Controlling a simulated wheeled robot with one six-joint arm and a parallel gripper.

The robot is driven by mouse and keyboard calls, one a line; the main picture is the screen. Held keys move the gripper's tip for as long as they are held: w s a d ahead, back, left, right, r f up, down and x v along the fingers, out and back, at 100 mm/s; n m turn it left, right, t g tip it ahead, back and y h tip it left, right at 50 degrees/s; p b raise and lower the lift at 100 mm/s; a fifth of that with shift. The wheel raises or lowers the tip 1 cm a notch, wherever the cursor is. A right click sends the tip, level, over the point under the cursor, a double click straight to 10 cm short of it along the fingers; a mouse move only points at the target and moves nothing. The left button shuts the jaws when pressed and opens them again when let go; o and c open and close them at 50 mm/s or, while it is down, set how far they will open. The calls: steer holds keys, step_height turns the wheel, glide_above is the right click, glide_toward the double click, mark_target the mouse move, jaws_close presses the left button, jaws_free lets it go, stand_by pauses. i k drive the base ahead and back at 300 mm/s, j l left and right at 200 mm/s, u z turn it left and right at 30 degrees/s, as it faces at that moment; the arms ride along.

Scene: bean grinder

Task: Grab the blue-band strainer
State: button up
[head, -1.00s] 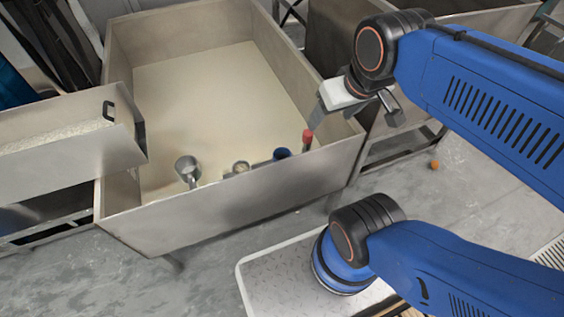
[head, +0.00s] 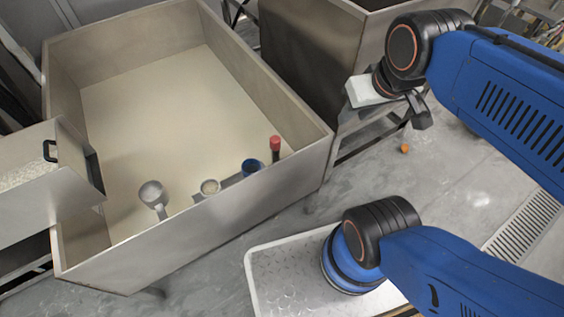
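The blue-band item (head: 252,167), likely the strainer, is a small blue round shape against the inside of the near wall of a large metal bin (head: 196,229). Its lower part is hidden by that wall, and it is too small to make out a mesh. My gripper (head: 398,104) hangs in the air to the right of the bin, well apart from the blue item. A pale block and a dark part show at its end, but its fingertips are not clear. I see nothing held in it.
A metal chute (head: 72,180) overlaps the bin's left side. A second bin (head: 308,60) stands behind right.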

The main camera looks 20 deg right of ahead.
mark_target(250, 167)
steer(key=j+z, duration=0.25)
steer(key=z, duration=0.25)
steer(key=k+j+z, duration=0.15)
steer(key=z, duration=0.3)
steer(key=k+j+z, duration=0.1)
steer(key=j+z, duration=0.15)
steer(key=z, duration=0.25)
steer(key=k+j, duration=0.7)
